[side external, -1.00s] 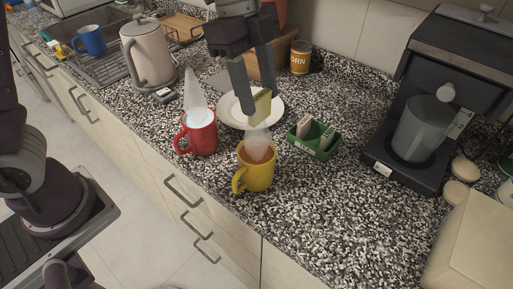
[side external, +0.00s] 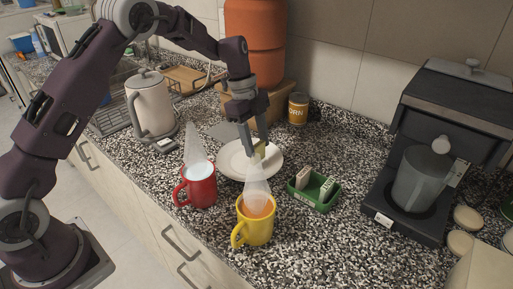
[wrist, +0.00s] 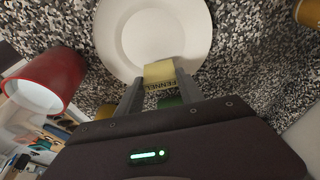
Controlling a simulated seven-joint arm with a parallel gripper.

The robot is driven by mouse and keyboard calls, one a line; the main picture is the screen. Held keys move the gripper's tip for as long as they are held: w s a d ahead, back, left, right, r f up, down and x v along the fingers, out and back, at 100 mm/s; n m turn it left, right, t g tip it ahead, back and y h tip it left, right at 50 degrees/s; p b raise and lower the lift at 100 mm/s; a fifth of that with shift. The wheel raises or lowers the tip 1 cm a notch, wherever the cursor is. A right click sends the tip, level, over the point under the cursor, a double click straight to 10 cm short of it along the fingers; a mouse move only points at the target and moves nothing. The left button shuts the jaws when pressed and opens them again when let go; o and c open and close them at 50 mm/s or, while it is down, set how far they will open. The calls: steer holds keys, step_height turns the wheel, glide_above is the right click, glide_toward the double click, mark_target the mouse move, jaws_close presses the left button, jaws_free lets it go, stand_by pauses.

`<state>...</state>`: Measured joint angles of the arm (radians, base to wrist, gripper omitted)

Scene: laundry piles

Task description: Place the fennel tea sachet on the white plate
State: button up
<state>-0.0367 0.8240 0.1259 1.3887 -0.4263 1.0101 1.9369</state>
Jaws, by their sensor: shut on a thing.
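My gripper (side external: 256,143) is shut on the fennel tea sachet (side external: 260,148), a small yellowish packet. In the wrist view the sachet (wrist: 158,73), lettered "FENNEL", sits between my fingertips (wrist: 158,85). It appears in front of the near rim of the white plate (wrist: 108,42). In the side view the sachet is over the right part of the plate (side external: 230,168), which looks otherwise empty. I cannot tell whether the sachet touches the plate.
A red mug (side external: 200,188) and a yellow mug (side external: 258,228), both steaming, stand in front of the plate. A green box (side external: 314,198) with sachets is to its right. A can (side external: 298,108) stands behind; a coffee machine (side external: 425,150) is at right.

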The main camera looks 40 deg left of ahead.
steer(key=shift+f, duration=0.85)
steer(key=shift+f, duration=0.15)
steer(key=o, duration=1.3)
